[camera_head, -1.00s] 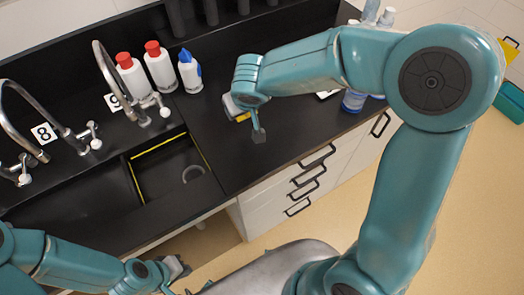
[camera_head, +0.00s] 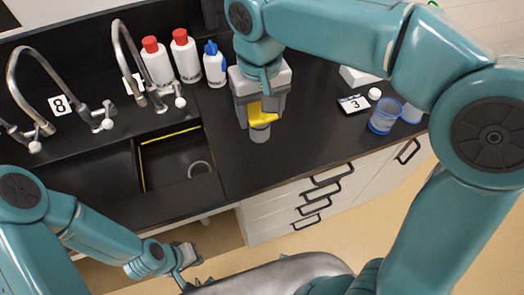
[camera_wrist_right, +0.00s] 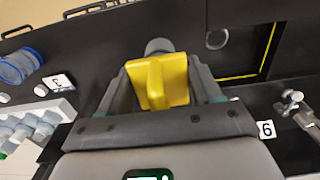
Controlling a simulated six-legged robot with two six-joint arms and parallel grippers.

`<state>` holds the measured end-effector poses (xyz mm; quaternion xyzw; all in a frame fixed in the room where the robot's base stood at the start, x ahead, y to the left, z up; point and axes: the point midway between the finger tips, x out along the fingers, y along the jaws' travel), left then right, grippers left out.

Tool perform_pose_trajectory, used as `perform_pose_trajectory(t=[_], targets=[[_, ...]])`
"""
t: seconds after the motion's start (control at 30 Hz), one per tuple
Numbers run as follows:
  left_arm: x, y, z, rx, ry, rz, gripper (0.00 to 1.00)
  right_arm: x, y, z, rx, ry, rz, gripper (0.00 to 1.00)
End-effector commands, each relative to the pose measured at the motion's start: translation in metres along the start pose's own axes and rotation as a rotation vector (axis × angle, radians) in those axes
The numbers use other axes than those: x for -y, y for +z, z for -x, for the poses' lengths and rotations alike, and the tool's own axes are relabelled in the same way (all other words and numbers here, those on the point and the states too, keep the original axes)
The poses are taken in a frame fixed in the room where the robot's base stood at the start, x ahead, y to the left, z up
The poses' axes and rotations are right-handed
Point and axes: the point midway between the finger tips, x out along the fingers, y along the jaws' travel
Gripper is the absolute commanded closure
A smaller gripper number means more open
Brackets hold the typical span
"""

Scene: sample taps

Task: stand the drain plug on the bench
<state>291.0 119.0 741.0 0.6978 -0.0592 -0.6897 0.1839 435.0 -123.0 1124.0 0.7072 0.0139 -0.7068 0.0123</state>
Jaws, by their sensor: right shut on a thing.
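The drain plug (camera_head: 262,118) has a yellow handle and a grey round lower part. In the head view it is at the black bench (camera_head: 250,170), to the right of the sink. My right gripper (camera_head: 259,108) is shut on its yellow handle, with the grey end pointing down. In the right wrist view the yellow handle (camera_wrist_right: 160,82) sits between the two fingers, and the grey end shows beyond it. I cannot tell whether the grey end touches the bench. My left gripper (camera_head: 185,257) is low in front of the bench, small in view, and its jaws are unclear.
The sink (camera_head: 175,160) with yellow edging lies left of the plug. Two red-capped bottles (camera_head: 157,62) and a blue-capped bottle (camera_head: 215,65) stand behind. A blue cup (camera_head: 384,116) and a number 3 card (camera_head: 354,104) are to the right. Bench space right of the plug is clear.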

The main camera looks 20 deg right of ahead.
Motion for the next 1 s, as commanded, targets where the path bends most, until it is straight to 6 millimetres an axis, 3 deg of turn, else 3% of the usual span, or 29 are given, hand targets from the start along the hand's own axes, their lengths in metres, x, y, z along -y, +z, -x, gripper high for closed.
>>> perform_pose_trajectory(t=[0.1,0.3,0.47,0.7,1.0], targets=[[0.001,0.000,-0.002,0.000,0.000,0.000,1.00,-0.001,0.001,-0.037,0.004,0.003,-0.002,0.76],[0.001,0.000,-0.002,0.000,0.000,0.000,1.00,-0.003,0.000,-0.081,0.001,0.002,-0.002,0.76],[0.001,0.000,-0.001,0.000,0.000,0.000,1.00,-0.004,-0.001,-0.095,-0.001,0.002,-0.003,0.76],[0.000,0.000,-0.001,0.000,0.000,0.000,1.00,-0.005,0.000,-0.131,0.000,0.002,-0.003,0.76],[0.000,0.000,-0.001,0.000,0.000,0.000,1.00,-0.005,-0.001,-0.135,-0.004,0.001,-0.003,0.76]])
